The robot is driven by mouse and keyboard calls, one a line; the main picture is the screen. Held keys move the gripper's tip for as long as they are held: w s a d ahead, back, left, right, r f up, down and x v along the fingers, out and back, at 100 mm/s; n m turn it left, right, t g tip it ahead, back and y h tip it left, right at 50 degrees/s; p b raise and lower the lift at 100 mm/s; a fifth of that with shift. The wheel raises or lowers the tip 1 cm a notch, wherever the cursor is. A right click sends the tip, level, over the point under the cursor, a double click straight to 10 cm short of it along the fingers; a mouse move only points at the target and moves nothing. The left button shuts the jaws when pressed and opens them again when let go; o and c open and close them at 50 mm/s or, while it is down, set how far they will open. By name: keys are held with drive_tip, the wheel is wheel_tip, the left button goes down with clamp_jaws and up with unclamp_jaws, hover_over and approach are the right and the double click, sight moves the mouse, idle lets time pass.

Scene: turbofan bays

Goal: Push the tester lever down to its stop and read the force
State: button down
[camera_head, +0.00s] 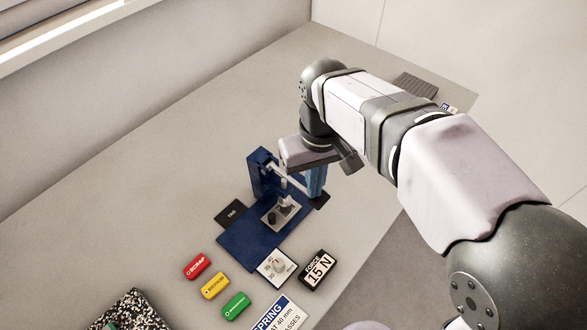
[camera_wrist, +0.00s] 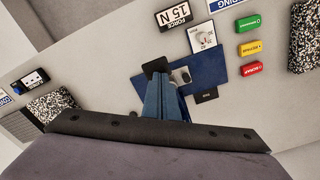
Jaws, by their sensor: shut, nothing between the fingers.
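The blue tester (camera_head: 262,180) stands on its blue base (camera_head: 240,250). Its light lever (camera_head: 285,178) slopes down to the right from the column to a black end pad (camera_head: 321,201). The pad also shows in the wrist view (camera_wrist: 155,66). My gripper (camera_head: 317,190) is shut and empty, its blue fingertips at the pad from above; they appear to touch it, though exact contact is hard to tell. In the wrist view, the fingers (camera_wrist: 160,90) hide part of the tester. A small metal part stands on the grey plate (camera_head: 270,216) under the lever. The force display (camera_head: 318,270) reads 15 N.
A white dial card (camera_head: 277,267) lies beside the display. Red (camera_head: 197,266), yellow (camera_head: 215,285) and green (camera_head: 236,305) labelled blocks sit in front. A black tag (camera_head: 231,213) lies left of the base. A speckled mat (camera_head: 135,312) is front left. The back left table is clear.

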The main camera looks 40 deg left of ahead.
drive_tip(key=shift+s+d+f, duration=0.1)
drive_tip(key=shift+d+f, duration=0.05)
drive_tip(key=shift+f, duration=0.25)
drive_tip(key=shift+a+r+p, duration=0.25)
drive_tip(key=shift+r+p, duration=0.7)
drive_tip(key=shift+p, duration=0.05)
wheel_tip(320, 180, up, 12)
drive_tip(key=p, duration=1.1)
drive_tip(key=shift+r, duration=0.2)
drive_tip(key=shift+w, duration=0.2)
drive_tip(key=w+d+f+m+b, duration=0.1)
drive_tip(key=w+d+f+m, duration=0.25)
drive_tip(key=d, duration=0.55)
drive_tip(key=w+d+f+m+b, duration=0.2)
drive_tip(key=w+d+f, duration=0.2)
drive_tip(key=d, duration=0.5)
drive_tip(key=s+d+f+m+b, duration=0.1)
drive_tip(key=s+d+f+m, duration=0.1)
drive_tip(key=d, duration=0.4)
drive_tip(key=s+d+f+m, duration=0.2)
drive_tip(key=d+f, duration=0.1)
drive_tip(key=d, duration=0.4)
drive_tip(key=s+d+f+m+b, duration=0.1)
drive_tip(key=s+d+f+m, duration=0.1)
drive_tip(key=d, duration=0.4)
drive_tip(key=shift+s+d+f+b, duration=0.3)
drive_tip(key=shift+d+f+b, duration=0.05)
drive_tip(key=shift+f, duration=0.5)
